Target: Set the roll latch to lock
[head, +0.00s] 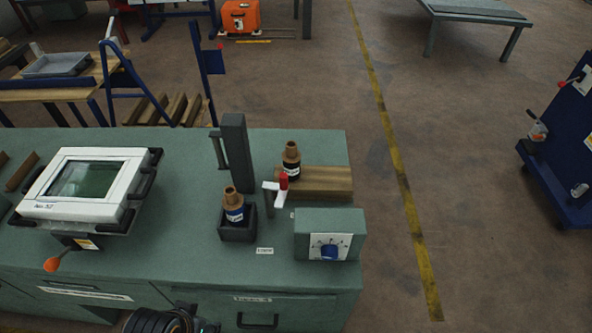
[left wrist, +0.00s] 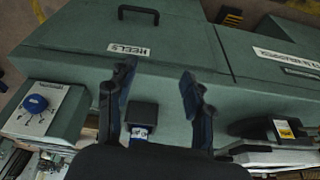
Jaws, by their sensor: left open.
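A white-framed panel with a dark green screen (head: 88,180) stands tilted at the left of the green bench. Under its front edge is a dark bracket with a yellow label (head: 87,243) and a lever with an orange knob (head: 52,264); I cannot tell for sure that this is the roll latch. The bracket's yellow label (left wrist: 285,129) also shows at the right of the left wrist view. My left gripper (left wrist: 158,75) is open and empty, in front of the bench drawers; only a dark part of that arm shows at the head view's bottom edge. My right gripper is not in view.
On the bench stand a box with a blue dial (head: 330,250), a bottle in a dark holder (head: 237,232), another bottle (head: 291,160) by a wooden block (head: 325,183), and a grey post (head: 236,150). Drawer handles (head: 258,321) jut from the front. Bench top between panel and holder is clear.

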